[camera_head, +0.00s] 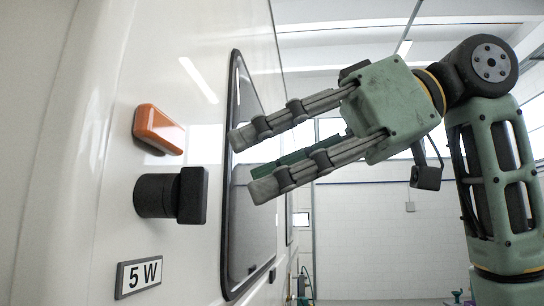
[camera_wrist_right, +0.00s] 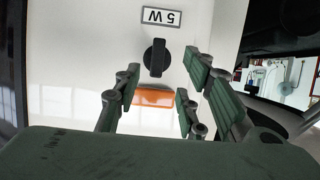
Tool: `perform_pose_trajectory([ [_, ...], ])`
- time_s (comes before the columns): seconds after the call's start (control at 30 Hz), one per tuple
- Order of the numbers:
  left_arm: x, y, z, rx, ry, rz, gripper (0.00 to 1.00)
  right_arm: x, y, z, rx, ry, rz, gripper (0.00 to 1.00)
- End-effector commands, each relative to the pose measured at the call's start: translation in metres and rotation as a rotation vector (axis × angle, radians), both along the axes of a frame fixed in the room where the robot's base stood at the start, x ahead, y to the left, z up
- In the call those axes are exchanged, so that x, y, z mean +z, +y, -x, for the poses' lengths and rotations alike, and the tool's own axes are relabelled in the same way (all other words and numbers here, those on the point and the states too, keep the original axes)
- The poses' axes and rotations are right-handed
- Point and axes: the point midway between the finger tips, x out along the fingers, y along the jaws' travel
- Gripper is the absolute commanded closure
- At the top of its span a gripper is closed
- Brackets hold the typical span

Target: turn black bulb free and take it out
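The black bulb (camera_head: 172,195) sticks out from the white motorhome wall, with a flat grip piece at its outer end. It also shows in the right wrist view (camera_wrist_right: 157,57), beyond the fingertips, with its grip piece running up and down in that picture. My right gripper (camera_head: 248,163) is open and empty. In the head view its fingers point left toward the wall, to the right of the bulb and a little higher, apart from it. The right gripper's fingers (camera_wrist_right: 160,75) stand on either side of the bulb's line in the wrist view. My left gripper is not in view.
An orange lamp (camera_head: 159,129) is on the wall just above the bulb. A "5 W" label (camera_head: 139,276) is below it. A dark-framed window (camera_head: 236,225) lies behind my right fingers.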

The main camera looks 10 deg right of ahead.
Motion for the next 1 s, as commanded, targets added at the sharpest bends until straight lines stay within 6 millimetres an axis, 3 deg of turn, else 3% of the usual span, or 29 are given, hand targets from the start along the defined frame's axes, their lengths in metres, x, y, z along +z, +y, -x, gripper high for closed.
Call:
perform_pose_trajectory([
  [0.5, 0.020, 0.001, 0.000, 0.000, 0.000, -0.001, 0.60, -0.025, 0.060, -0.021, 0.000, 0.002, -0.002, 0.62],
  [0.87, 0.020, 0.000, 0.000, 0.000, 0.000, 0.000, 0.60, -0.029, 0.065, -0.022, 0.000, 0.002, -0.003, 0.62],
  [1.0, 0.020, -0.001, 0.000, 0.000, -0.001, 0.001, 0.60, -0.028, 0.065, -0.022, 0.000, 0.002, -0.004, 0.74],
])
